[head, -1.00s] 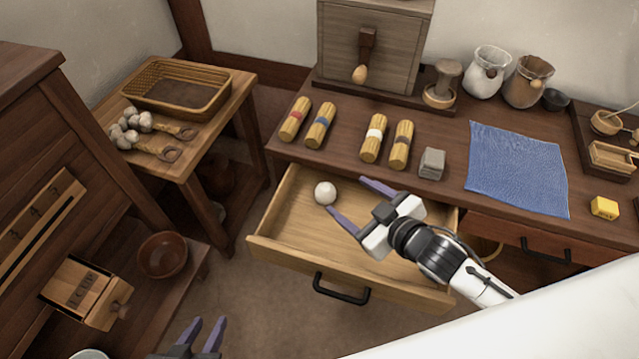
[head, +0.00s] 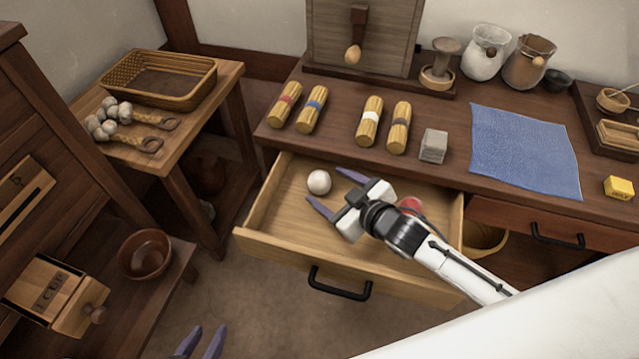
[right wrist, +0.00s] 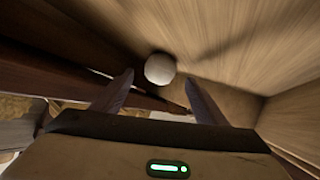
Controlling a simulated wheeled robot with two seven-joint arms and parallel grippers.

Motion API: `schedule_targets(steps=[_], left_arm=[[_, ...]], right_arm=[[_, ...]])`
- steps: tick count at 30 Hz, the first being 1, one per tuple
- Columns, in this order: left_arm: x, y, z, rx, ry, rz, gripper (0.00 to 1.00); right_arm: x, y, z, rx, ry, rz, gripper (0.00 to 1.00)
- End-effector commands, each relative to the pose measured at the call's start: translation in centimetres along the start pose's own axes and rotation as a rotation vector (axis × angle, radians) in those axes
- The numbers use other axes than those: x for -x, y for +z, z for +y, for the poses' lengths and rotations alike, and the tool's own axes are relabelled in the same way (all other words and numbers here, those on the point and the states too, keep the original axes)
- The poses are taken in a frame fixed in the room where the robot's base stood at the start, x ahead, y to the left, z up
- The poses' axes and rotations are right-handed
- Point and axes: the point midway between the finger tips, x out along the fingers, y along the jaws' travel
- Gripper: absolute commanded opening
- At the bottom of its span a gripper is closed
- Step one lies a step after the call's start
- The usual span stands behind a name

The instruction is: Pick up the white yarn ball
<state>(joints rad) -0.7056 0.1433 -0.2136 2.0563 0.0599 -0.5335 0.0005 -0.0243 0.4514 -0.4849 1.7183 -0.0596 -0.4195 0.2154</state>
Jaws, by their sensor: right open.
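The white yarn ball (head: 319,182) lies in the open wooden drawer (head: 300,268), near its back left. My right gripper (head: 322,188) is open inside the drawer area, its purple fingers pointing left toward the ball. In the right wrist view the ball (right wrist: 160,69) shows just beyond and between the two fingertips (right wrist: 158,82), with nothing held. Whether a finger touches it I cannot tell. My left gripper (head: 203,342) shows only its two spread purple fingertips at the bottom edge, away from the drawer and empty.
A red round thing (head: 411,205) is in the drawer, partly behind my right arm. A blue cloth (head: 525,150) lies to the right. A side table with a basket (head: 160,78) is at left.

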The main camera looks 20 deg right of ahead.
Motion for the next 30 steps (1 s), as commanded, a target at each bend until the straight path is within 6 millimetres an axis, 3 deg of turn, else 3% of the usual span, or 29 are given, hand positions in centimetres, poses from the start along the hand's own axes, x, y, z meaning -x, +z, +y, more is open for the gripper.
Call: schedule_targets(steps=[6, 15, 23, 30], left_arm=[[-0.6, 0.1, -0.2, 0.004, 0.001, 0.014, 0.31], [-0.4, 0.1, -0.1, 0.007, 0.002, 0.016, 0.31], [-0.4, 0.2, -0.1, 0.007, 0.002, 0.013, 0.31], [-0.4, 0.3, -0.1, 0.007, 0.002, 0.011, 0.31]], right_arm=[[-3.2, 0.3, -0.1, -0.001, -0.001, 0.002, 0.66], [-3.5, 0.3, -0.1, -0.001, -0.002, 0.000, 0.66], [-3.5, 0.3, -0.1, 0.000, -0.001, 0.000, 0.22], [-3.5, 0.2, 0.0, 0.000, -0.001, 0.001, 0.22]])
